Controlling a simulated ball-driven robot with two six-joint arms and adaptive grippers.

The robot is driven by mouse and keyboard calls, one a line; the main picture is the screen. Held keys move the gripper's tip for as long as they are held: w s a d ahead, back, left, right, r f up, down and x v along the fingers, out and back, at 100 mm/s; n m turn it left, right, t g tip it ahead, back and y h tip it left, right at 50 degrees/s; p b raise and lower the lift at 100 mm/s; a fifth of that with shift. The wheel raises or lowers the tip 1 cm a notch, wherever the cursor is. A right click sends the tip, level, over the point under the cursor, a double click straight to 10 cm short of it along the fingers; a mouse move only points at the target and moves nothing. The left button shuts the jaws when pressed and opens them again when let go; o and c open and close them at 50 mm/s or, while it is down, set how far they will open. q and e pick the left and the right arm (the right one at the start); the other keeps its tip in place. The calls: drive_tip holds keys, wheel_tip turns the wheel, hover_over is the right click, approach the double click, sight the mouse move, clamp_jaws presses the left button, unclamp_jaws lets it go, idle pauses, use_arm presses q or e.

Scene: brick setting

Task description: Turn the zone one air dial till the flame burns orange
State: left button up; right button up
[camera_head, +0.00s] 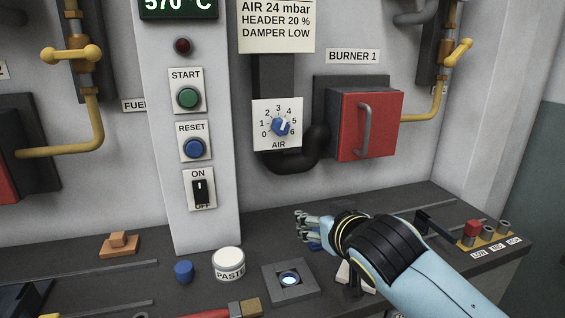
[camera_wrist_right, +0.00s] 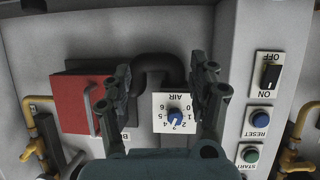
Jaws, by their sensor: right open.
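The air dial is a blue knob (camera_head: 280,127) on a white plate numbered 0 to 6, left of the red burner 1 box (camera_head: 365,125). Its white mark points up and right, near 4. My right gripper (camera_head: 308,228) is below the dial, over the counter, apart from it. In the right wrist view my open right gripper (camera_wrist_right: 162,75) has its fingers spread, with the blue knob (camera_wrist_right: 175,116) showing upside down between them in the picture. A round window (camera_head: 289,280) in a dark square frame glows pale blue; no orange shows. My left gripper is out of view.
A PASTE tin (camera_head: 229,264), blue cap (camera_head: 184,271) and red-handled brush (camera_head: 228,312) lie on the counter (camera_head: 215,290). A black curved pipe (camera_head: 318,145) runs beside the dial plate. The switch column (camera_head: 193,225) stands left. Space before the dial is clear.

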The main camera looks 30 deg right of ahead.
sight(282, 127)
drive_tip(key=w+r+m+t, duration=0.1)
drive_tip(key=w+r+t, duration=0.5)
drive_tip(key=r, duration=0.8)
drive_tip(key=shift+g, duration=0.4)
drive_tip(key=x, duration=0.3)
drive_tip(key=p+x, duration=0.1)
drive_tip(key=x, duration=0.3)
drive_tip(key=p+x, duration=0.1)
drive_tip(key=x, duration=0.3)
drive_tip(key=shift+w+a+f, duration=0.2)
drive_tip(key=shift+w+a, duration=0.15)
drive_tip(key=c, duration=1.1)
